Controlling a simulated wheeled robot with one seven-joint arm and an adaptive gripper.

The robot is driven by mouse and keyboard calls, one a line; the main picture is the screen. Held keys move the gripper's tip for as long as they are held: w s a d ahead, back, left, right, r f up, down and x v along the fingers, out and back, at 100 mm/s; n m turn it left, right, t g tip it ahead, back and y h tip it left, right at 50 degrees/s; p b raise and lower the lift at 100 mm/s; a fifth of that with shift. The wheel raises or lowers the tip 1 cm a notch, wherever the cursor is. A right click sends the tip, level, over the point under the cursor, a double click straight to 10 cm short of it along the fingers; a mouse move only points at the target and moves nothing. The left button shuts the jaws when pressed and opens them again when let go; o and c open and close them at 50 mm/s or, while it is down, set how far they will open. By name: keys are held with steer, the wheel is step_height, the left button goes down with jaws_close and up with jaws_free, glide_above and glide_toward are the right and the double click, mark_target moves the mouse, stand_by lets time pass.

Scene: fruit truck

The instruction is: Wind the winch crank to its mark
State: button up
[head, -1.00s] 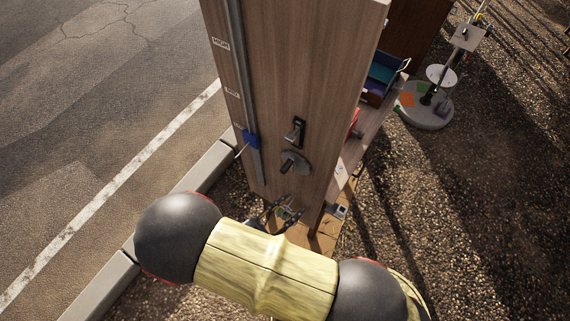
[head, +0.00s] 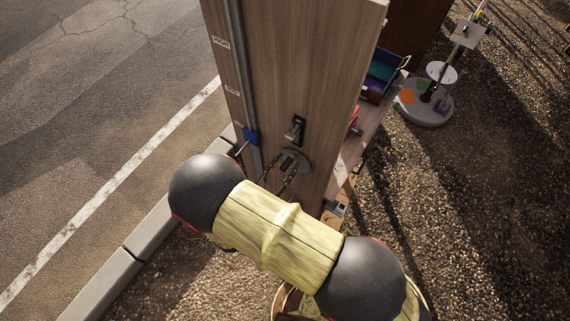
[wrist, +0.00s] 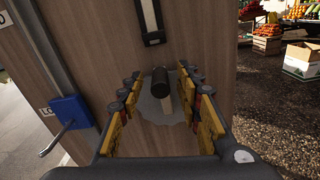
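The winch crank is a grey round plate (head: 299,156) with an arm and a dark knob, on the lower part of a tall wooden panel. In the wrist view the black knob (wrist: 159,80) points toward the camera, between my finger pads, with its pale arm below and the grey plate (wrist: 147,104) behind. My gripper (head: 283,166) is open, its fingers on either side of the knob with gaps visible; it also shows in the wrist view (wrist: 160,90). I cannot make out the crank's mark. My own arm hides the panel's lower part in the head view.
A blue slider (head: 250,137) with a small lever sits low on a vertical rail left of the crank, near labels. A dark plate with a handle (head: 294,130) is just above the crank. Shelves with bins (head: 383,68) stand to the right.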

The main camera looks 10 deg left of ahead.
steer(key=shift+w+d, duration=0.1)
steer(key=shift+w, duration=0.05)
steer(key=shift+c, duration=0.6)
steer(key=c, duration=0.8)
